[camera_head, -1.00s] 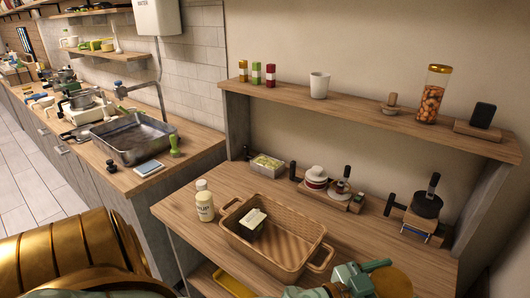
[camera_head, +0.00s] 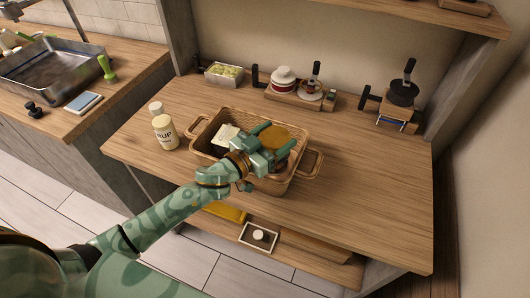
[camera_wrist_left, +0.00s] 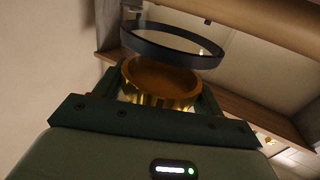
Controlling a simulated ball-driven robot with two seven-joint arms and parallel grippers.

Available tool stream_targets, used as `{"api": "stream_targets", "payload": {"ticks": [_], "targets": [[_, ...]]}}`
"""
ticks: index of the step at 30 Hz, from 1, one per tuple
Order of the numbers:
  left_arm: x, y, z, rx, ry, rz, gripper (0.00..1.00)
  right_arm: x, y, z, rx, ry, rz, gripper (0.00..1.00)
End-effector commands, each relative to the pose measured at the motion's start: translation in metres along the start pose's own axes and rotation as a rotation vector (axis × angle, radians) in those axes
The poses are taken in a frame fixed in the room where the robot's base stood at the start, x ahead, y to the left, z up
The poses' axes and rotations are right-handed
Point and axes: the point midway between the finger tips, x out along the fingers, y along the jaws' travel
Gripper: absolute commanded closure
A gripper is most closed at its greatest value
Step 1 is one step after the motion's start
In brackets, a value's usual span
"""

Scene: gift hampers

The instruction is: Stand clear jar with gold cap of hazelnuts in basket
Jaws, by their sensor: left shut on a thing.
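The clear jar's gold cap (camera_head: 273,137) shows in the head view between the fingers of my left gripper (camera_head: 272,143), which is shut on the jar. The gold cap also shows in the left wrist view (camera_wrist_left: 160,82) between the dark fingers. The gripper and jar are over the right part of the wicker basket (camera_head: 240,178). The jar's body and the hazelnuts are mostly hidden, so I cannot tell whether its base touches the basket floor. A pale-topped box (camera_head: 227,134) is in the basket's left part. My right gripper is not in view.
A small bin (camera_head: 223,76), a red-and-white jar (camera_head: 284,80) and a dark round item (camera_head: 403,93) are along the table's back. The table right of the basket (camera_head: 375,185) is clear.

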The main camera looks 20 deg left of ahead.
Motion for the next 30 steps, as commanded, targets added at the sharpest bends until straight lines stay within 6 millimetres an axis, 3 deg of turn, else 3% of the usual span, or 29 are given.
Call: {"api": "stream_targets", "payload": {"ticks": [6,9,21,22,24,30], "targets": [[0.000,0.000,0.042,-0.003,-0.001,-0.001,0.78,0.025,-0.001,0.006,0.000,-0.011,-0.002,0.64],[0.000,0.000,0.051,-0.002,0.001,0.000,0.78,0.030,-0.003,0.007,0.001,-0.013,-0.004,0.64],[0.000,0.000,0.053,0.000,0.002,0.000,0.78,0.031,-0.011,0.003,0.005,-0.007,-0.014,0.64],[0.000,0.000,0.054,0.001,0.000,0.000,0.28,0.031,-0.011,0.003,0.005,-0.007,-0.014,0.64],[0.000,0.000,0.053,0.001,0.000,0.000,0.09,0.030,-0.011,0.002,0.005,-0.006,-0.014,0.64],[0.000,0.000,0.053,0.001,0.000,0.000,0.09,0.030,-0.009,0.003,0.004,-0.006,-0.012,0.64]]}}
